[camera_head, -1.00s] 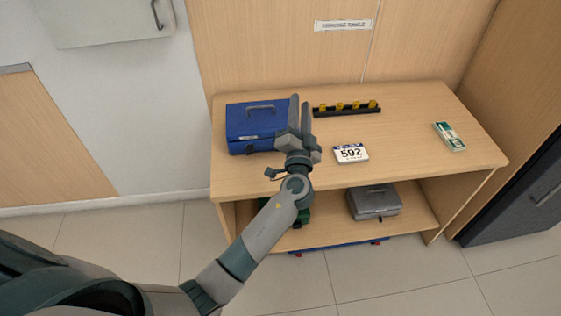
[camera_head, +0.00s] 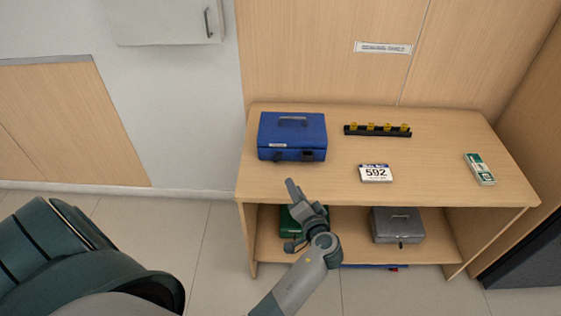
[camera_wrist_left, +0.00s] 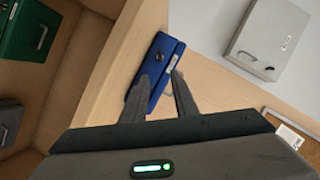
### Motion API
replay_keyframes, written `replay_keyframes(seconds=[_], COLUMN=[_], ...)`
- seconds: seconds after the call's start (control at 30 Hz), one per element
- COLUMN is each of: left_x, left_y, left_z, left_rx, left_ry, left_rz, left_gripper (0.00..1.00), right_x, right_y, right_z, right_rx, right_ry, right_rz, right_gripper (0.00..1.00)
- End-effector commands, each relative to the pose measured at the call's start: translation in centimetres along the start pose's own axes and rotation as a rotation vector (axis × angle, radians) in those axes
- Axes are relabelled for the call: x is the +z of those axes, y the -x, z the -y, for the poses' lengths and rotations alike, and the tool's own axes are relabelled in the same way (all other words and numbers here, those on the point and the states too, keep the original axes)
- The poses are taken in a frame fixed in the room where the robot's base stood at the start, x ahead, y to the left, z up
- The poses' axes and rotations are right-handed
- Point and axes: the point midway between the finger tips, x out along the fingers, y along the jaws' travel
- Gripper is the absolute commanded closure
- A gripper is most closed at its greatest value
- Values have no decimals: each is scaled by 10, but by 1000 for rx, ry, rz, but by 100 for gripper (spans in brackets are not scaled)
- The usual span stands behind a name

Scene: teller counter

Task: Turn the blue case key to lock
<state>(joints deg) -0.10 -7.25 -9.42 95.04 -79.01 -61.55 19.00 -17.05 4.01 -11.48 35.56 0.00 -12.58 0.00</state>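The blue case (camera_head: 291,134) stands shut on the left of the tabletop, its handle on top. Dark fittings (camera_head: 308,156) show on its front; which is the key is too small to tell. In the left wrist view the case (camera_wrist_left: 152,75) shows beyond the fingers, with a dark round fitting (camera_wrist_left: 160,58) on it. My left gripper (camera_head: 305,192) is below and in front of the case, by the table's front edge. Its fingers (camera_wrist_left: 158,85) are apart with nothing held; they cover part of the case in the wrist view. My right gripper is not in view.
A black rack with yellow pieces (camera_head: 378,130), a "592" card (camera_head: 375,173) and a green-white pack (camera_head: 479,169) lie on the table (camera_head: 430,185). A green case (camera_head: 289,222) and a grey case (camera_head: 398,225) are on the lower shelf. A cabinet (camera_head: 165,20) hangs above left.

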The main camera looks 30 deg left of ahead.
Motion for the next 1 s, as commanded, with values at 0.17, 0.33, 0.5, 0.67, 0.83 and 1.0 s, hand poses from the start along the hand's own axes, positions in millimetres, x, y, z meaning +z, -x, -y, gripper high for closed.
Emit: replay_keyframes(seconds=[0.17, 0.33, 0.5, 0.67, 0.83, 1.0], left_x=[0, 0, 0, 0, 0, 0], left_y=[-20, -47, -78, -108, -136, -156], left_z=[0, 0, 0, 0, -1, -1], left_rx=[-1, -2, -3, -3, -2, -1], left_ry=[0, 0, 0, 1, 0, 0], left_rz=[-1, -2, -2, -1, -2, -1], left_gripper=[73, 73, 73, 73, 73, 73], right_x=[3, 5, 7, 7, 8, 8], right_y=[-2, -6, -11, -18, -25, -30], right_z=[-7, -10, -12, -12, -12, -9], right_rx=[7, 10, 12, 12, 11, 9], right_ry=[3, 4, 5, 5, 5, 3], right_rz=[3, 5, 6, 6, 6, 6], right_gripper=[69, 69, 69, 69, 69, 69])
